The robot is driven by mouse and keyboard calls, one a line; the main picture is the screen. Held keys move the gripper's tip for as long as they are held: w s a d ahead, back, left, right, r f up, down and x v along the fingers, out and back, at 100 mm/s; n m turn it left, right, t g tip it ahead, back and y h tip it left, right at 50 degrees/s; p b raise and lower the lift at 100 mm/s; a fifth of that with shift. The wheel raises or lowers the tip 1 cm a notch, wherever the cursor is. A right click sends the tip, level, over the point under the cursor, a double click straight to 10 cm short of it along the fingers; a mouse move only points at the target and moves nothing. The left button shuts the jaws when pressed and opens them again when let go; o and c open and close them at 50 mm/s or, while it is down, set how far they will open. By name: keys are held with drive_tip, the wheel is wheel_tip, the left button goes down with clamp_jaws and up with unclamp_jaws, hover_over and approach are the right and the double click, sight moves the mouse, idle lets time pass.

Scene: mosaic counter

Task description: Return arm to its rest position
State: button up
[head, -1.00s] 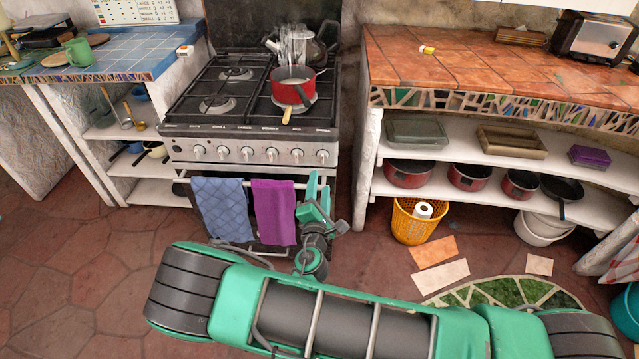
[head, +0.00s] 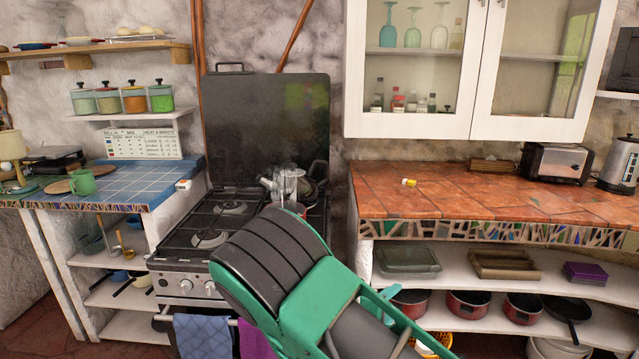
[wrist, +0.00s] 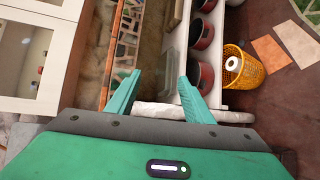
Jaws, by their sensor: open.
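My gripper (wrist: 155,98) shows in the wrist view with its two green fingers spread apart and nothing between them. Beyond the fingers are the edge of the tiled counter and the white shelves below it, seen sideways. In the head view my green and black arm rises in front of the stove (head: 190,285) and covers its right part.
The orange tiled counter (head: 450,200) on the right holds a toaster (head: 555,163) and a small yellow item (head: 409,182). White shelves (head: 470,275) below hold trays and red pots. A glass-door cabinet (head: 430,125) hangs above. A yellow basket (wrist: 243,75) stands on the floor.

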drive_tip(key=s+d+r+m+g+y, duration=0.1)
drive_tip(key=s+d+r+m+g, duration=0.2)
drive_tip(key=s+d+m+g, duration=0.5)
drive_tip(key=s+d+r+m+g+y, duration=0.1)
drive_tip(key=s+d+r+m+g, duration=0.3)
drive_tip(key=d, duration=0.9)
drive_tip(key=s+r+m+y, duration=0.2)
drive_tip(key=s+r, duration=0.1)
drive_tip(key=s, duration=0.6)
drive_tip(key=s+r+m+y, duration=0.2)
drive_tip(key=s+r+y, duration=0.1)
drive_tip(key=s, duration=0.5)
drive_tip(key=s+r+m+y, duration=0.2)
drive_tip(key=s+r, duration=0.2)
drive_tip(key=s, duration=0.5)
drive_tip(key=shift+s+r+t+y, duration=0.25)
drive_tip(key=shift+s+t+y, duration=0.05)
drive_tip(key=shift+s+y, duration=0.1)
